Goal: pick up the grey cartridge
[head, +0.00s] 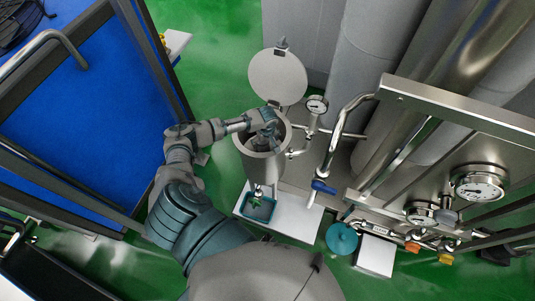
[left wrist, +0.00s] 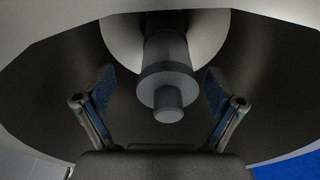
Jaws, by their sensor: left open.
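The grey cartridge (left wrist: 167,72) shows in the left wrist view as a stepped dark grey cylinder inside a round metal housing (head: 262,170), with its narrow end towards the camera. My left gripper (left wrist: 158,88) is open, one finger on each side of the cartridge. Gaps show between both fingers and the cartridge. In the head view my left gripper (head: 268,138) reaches into the open top of the housing, and I cannot make out the cartridge there. My right gripper is not in view.
The round lid (head: 277,78) stands open behind the housing. A pressure gauge (head: 316,104) and a bent pipe (head: 340,135) stand close on the right. A teal tray (head: 249,212) sits on a white surface in front. A blue-panelled frame (head: 80,110) is at left.

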